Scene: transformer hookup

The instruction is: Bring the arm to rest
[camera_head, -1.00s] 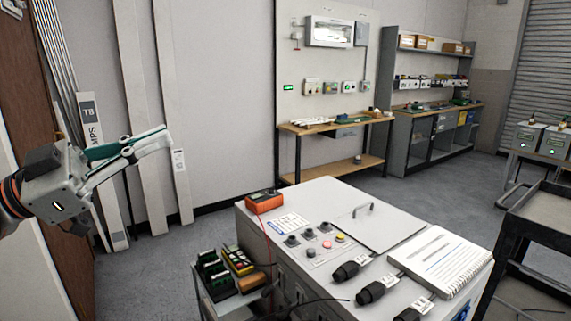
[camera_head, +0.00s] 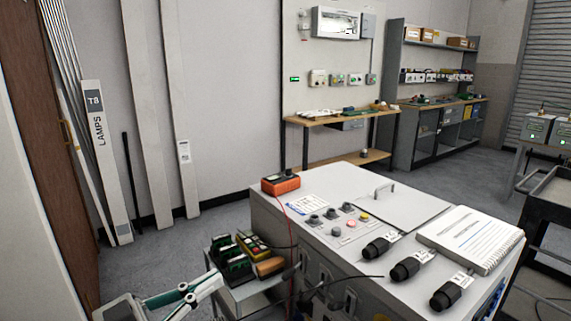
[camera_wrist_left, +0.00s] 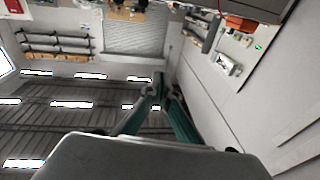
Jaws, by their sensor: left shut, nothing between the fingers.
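My left gripper (camera_head: 214,281) is low at the bottom left of the head view, with only its front part in frame. Its green-and-grey fingers are together with nothing between them, and they point right, in front of the small side cart. In the left wrist view the fingers (camera_wrist_left: 160,82) meet at their tips, with the ceiling and walls behind them. My right gripper is in neither view.
The white transformer cabinet (camera_head: 335,207) stands right of my left gripper, carrying an orange meter (camera_head: 280,184), black plugs (camera_head: 405,268) and a notebook (camera_head: 470,238). A small cart (camera_head: 250,292) with green and yellow devices is close by. Lamp boxes (camera_head: 108,160) lean on the wall.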

